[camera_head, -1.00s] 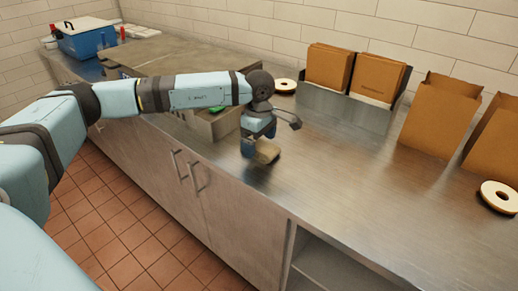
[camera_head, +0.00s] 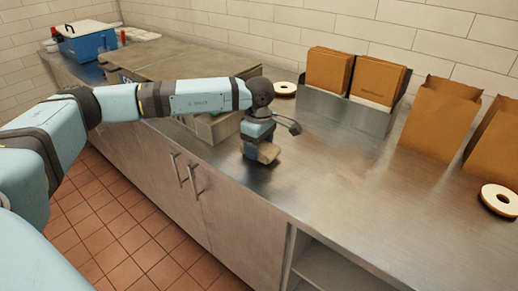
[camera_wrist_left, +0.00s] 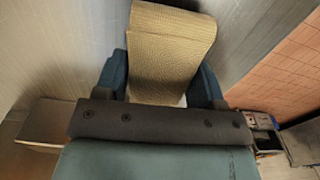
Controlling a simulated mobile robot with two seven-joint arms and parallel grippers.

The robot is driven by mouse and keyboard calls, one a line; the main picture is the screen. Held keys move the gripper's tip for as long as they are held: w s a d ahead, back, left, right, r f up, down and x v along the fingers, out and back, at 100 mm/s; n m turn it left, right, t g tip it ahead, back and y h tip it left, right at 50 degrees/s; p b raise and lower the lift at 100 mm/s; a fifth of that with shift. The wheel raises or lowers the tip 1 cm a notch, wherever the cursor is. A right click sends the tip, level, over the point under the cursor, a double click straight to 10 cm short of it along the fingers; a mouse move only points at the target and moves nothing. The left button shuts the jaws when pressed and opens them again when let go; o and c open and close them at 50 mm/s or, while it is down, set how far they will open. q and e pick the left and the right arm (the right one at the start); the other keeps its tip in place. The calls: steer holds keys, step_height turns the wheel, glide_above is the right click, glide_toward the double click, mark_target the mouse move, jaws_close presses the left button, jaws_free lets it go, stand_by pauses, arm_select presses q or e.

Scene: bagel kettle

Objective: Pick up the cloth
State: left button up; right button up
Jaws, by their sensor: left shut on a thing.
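The cloth (camera_head: 267,153) is a tan, folded piece at the tip of my left gripper (camera_head: 258,150), near the front edge of the steel counter. In the left wrist view the cloth (camera_wrist_left: 170,50) shows a woven, ribbed face and lies between the two blue fingers of the left gripper (camera_wrist_left: 165,88), which is shut on it. I cannot tell whether the cloth's lower edge touches the counter. My right gripper is not in view.
Bagels (camera_head: 285,88) lie at the back and far right (camera_head: 499,199). A metal holder (camera_head: 345,107) with brown bags (camera_head: 378,80) and standing paper bags (camera_head: 440,118) line the wall. The counter's middle (camera_head: 340,170) is clear.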

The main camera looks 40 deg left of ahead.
arm_select(q)
step_height(320, 180, up, 19)
steer(key=p, duration=0.1)
steer(key=shift+o, duration=0.8)
steer(key=shift+c, duration=0.5)
